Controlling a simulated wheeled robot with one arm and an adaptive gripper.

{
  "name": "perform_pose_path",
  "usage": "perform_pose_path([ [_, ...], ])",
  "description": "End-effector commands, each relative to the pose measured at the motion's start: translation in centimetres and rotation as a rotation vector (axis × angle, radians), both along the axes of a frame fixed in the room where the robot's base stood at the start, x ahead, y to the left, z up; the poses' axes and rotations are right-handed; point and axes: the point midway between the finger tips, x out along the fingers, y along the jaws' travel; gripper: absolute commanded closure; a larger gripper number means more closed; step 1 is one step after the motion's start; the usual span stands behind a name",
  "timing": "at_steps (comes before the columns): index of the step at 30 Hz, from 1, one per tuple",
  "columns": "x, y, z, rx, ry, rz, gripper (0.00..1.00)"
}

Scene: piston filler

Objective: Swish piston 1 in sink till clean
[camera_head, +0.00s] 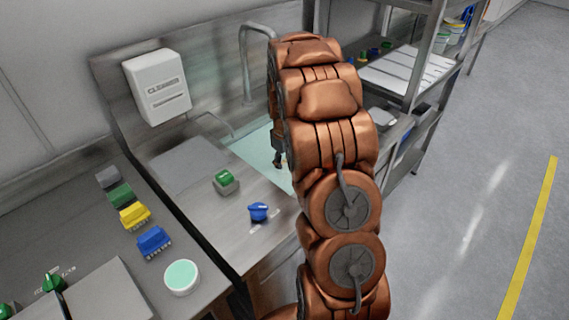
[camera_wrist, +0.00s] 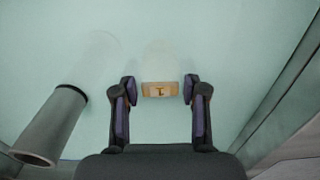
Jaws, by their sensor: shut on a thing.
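The sink (camera_head: 262,147) holds pale teal water, which fills most of the wrist view (camera_wrist: 230,40). My gripper (camera_wrist: 160,89) is down in the sink area; in the head view only a dark bit of it shows beside my copper arm. It is shut on piston 1 (camera_wrist: 160,94), a small tan block-like end marked "1" between the fingertips. The rest of the piston is hidden under the water or below that end. I cannot tell how dirty it is.
A grey pipe (camera_wrist: 52,125) stands left of my gripper; the sink wall (camera_wrist: 283,95) is on the right. A tall tap (camera_head: 246,62) rises behind. Shelves (camera_head: 408,72) stand right.

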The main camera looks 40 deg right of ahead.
Motion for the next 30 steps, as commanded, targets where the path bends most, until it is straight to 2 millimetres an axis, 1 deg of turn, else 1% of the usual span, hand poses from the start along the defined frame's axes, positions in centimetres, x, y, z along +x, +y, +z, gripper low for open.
perform_pose_path([
  [8,-0.1,0.0,0.0,-0.001,-0.001,0.0,1.0],
  [19,-1.2,-0.2,0.1,-0.001,-0.001,0.0,1.0],
  [23,-1.0,-0.2,0.1,-0.001,-0.001,0.0,1.0],
  [30,-0.1,-0.1,0.0,0.0,0.0,0.0,1.0],
])
